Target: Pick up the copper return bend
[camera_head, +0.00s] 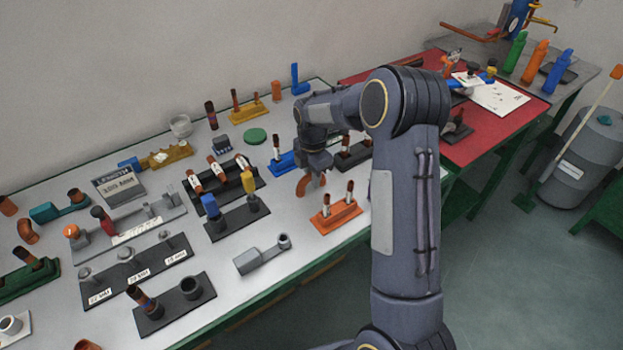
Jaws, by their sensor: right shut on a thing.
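The copper return bend (304,186) is a small curved copper-brown piece near the middle of the table. My right gripper (316,176) reaches down over it from my right arm and is shut on it. The fingers are small in the picture and partly hide the bend. I cannot tell whether the bend touches the tabletop. My left gripper is not in view.
An orange stand (336,218) with two upright pieces is close in front of the bend. A blue holder (284,163) is just behind. A black rack (238,222) with blue and yellow caps stands left. Bare tabletop (285,225) lies between rack and orange stand.

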